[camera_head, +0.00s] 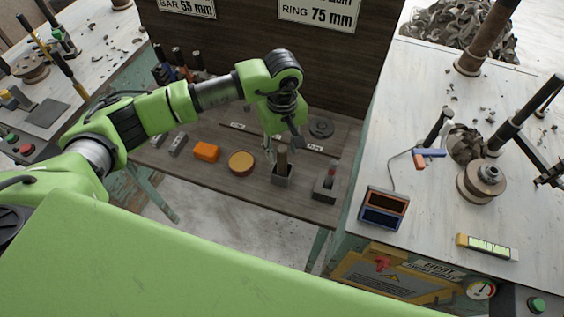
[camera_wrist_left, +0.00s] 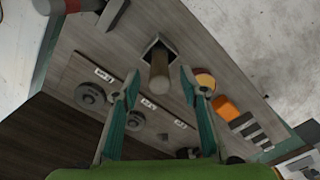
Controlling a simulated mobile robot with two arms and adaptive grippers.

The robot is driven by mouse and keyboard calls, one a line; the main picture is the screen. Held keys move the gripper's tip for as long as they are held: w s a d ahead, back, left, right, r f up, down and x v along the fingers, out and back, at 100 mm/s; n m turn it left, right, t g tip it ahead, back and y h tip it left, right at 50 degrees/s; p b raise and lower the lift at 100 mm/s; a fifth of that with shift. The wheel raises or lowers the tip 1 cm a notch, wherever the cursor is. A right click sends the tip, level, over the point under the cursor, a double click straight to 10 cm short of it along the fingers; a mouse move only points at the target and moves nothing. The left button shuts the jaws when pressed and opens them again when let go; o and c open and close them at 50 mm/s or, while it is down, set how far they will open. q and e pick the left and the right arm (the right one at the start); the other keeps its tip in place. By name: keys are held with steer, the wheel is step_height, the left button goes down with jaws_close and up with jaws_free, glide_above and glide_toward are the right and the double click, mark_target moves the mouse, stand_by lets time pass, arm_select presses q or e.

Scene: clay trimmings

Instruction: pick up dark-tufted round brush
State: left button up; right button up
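A brown round handle (camera_head: 283,160) stands upright in a small square grey holder (camera_head: 282,180) on the dark wooden bench. It is probably the round brush, but I see no tuft. In the left wrist view, the handle (camera_wrist_left: 159,72) points end-on towards the camera, out of its holder (camera_wrist_left: 156,44). My left gripper (camera_head: 283,143) is above the holder. In the wrist view its two fingers are spread, with the handle's image between their tips (camera_wrist_left: 160,78); I cannot tell whether they touch it. My right gripper is not in view.
A second grey holder (camera_head: 325,192) with a red-banded tool stands to the right. A round yellow-topped tin (camera_head: 241,162) and an orange block (camera_head: 206,151) lie to the left. A dark disc (camera_head: 321,128) lies behind. A dark panel (camera_head: 330,60) rises at the back.

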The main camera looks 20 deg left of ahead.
mark_target(282, 159)
arm_select(q)
steer(key=shift+f+p, duration=0.25)
steer(key=shift+p, duration=0.05)
step_height(282, 159, down, 3)
steer(key=shift+f+p, duration=0.15)
steer(key=shift+p, duration=0.9)
steer(key=shift+w+f, duration=0.1)
steer(key=shift+f, duration=0.6)
jaws_close()
